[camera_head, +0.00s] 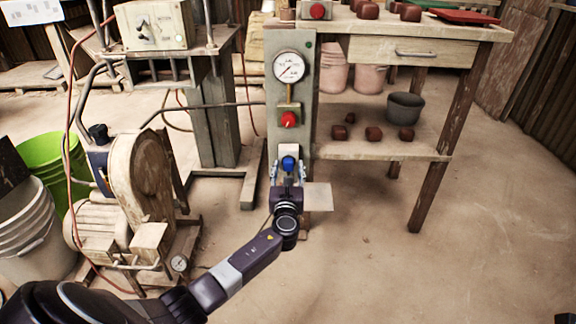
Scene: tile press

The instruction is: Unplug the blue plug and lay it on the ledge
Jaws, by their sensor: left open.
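The blue plug (289,163) sits low on the front of the grey-green post, just below a pale block (288,147). My left gripper (287,170) is open right in front of it, with one finger on each side of the plug. I cannot tell whether the fingers touch it. The gripper and wrist hide the plug's lower part and what lies under it. A small pale ledge (319,196) sticks out just right of the gripper. Its bare top shows, and its left end is hidden. My right gripper is out of view.
The post (304,108) carries a gauge (290,67) and a red knob (289,119) above the plug. A motor-driven machine (140,180) and green bucket (45,158) stand left. A wooden bench (400,32) stands right. The floor at front right is clear.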

